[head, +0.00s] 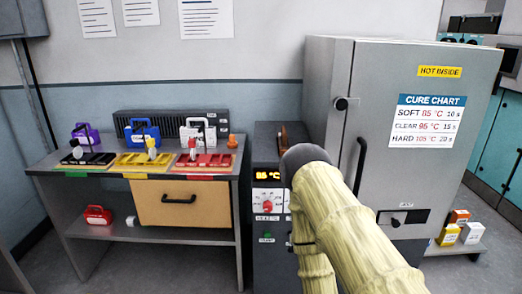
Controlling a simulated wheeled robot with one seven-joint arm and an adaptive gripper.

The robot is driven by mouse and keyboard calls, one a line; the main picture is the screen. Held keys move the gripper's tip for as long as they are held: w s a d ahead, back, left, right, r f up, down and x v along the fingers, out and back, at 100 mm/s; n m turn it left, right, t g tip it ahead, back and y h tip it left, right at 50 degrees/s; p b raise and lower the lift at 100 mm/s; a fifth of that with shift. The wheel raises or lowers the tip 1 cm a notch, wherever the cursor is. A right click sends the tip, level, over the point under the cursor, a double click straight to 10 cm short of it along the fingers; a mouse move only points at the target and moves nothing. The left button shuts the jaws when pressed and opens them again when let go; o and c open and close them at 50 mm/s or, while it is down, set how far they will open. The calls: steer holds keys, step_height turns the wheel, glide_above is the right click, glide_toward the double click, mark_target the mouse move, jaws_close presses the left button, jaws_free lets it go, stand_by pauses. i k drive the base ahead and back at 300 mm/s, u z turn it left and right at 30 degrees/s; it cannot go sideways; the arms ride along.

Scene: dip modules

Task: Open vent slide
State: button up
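The vent slide (403,217) appears to be the small dark panel with a knob, low on the front of the grey oven (388,75). A small label sits just above it, too small to read. I cannot tell how far it is open. My arm in its pale yellow sleeve rises in front of the oven's left side, bends at a dark joint and runs down out of the bottom edge. My gripper is not in view. The arm stands left of the vent slide in the picture and does not cover it.
A control box (268,193) with a lit temperature display stands left of the oven, partly behind my arm. The oven door has a long dark handle (360,165). A bench (50,200) with coloured modules is at left. Small boxes (460,228) sit on a low shelf at right.

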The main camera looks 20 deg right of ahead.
mark_target(396, 219)
steer(key=z, duration=1.45)
steer(key=k, duration=0.65)
steer(key=u, duration=0.35)
steer(key=i, duration=1.55)
steer(key=z, duration=0.6)
